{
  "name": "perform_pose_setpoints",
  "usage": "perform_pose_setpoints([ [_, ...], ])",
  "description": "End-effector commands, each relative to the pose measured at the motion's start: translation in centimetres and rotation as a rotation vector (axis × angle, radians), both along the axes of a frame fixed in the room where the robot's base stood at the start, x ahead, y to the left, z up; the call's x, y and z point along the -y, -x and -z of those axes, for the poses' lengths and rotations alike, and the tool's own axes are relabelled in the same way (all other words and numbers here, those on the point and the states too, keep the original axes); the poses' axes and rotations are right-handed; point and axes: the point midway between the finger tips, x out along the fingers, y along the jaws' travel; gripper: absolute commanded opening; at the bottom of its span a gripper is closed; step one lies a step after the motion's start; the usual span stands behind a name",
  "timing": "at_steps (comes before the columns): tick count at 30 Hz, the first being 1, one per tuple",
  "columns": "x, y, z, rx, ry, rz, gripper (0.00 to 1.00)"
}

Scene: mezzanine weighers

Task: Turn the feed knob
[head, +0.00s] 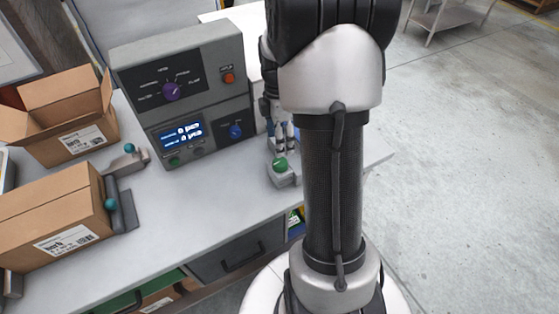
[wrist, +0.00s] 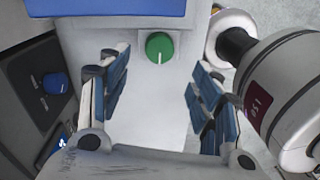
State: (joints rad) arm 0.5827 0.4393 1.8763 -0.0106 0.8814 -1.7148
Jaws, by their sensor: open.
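A green knob (head: 280,163) sits on a small grey box (head: 284,180) at the bench's right end. In the wrist view the green knob (wrist: 159,47) has a white pointer line and lies just beyond my fingertips, between their lines. The grey control console (head: 185,85) carries a purple knob (head: 172,91) and a blue knob (head: 236,131). The blue knob also shows at the left of the wrist view (wrist: 56,84). The labels are too small to tell which is the feed knob. My gripper (wrist: 157,80) is open and empty; in the head view it (head: 280,138) is above the green knob.
The console also has a red button (head: 228,78) and a lit display (head: 181,131). Open and closed cardboard boxes (head: 50,215) stand at the left with teal-knobbed fixtures (head: 112,204). The bench front (head: 165,225) is mostly clear. Open floor (head: 460,170) lies to the right.

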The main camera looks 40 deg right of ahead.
Motion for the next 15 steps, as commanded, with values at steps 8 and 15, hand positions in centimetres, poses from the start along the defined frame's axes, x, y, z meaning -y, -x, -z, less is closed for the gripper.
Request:
perform_pose_setpoints([
  [8,-0.2,0.3,6.0,-0.002,-0.001,0.001,0.58],
  [15,-0.2,0.5,8.5,-0.001,0.000,0.001,0.58],
])
